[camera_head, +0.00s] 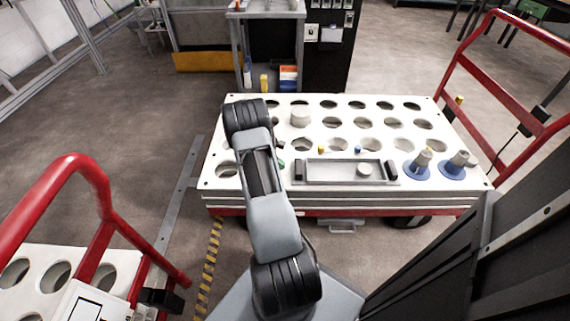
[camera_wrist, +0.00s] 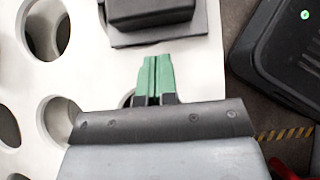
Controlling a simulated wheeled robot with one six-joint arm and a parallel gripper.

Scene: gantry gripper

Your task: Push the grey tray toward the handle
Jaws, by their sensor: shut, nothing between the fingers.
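The grey tray (camera_head: 345,182) lies on the front part of a white cart top with round holes. It is a shallow rectangle with a dark block at each end and a small round pale piece inside toward the right. My gripper (camera_wrist: 157,62) has green fingers, which are shut and empty. In the wrist view the fingertips point at a dark block on a grey base (camera_wrist: 178,37), with a small gap in the picture. In the head view my arm hides most of the gripper, just left of the tray. The cart's red handle (camera_head: 487,81) stands at the right end.
Two blue-based pale pieces (camera_head: 421,166) stand right of the tray. A white cylinder (camera_head: 300,117) stands behind it, and small yellow and blue pieces are near its back edge. Another red-framed cart (camera_head: 83,214) is at lower left.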

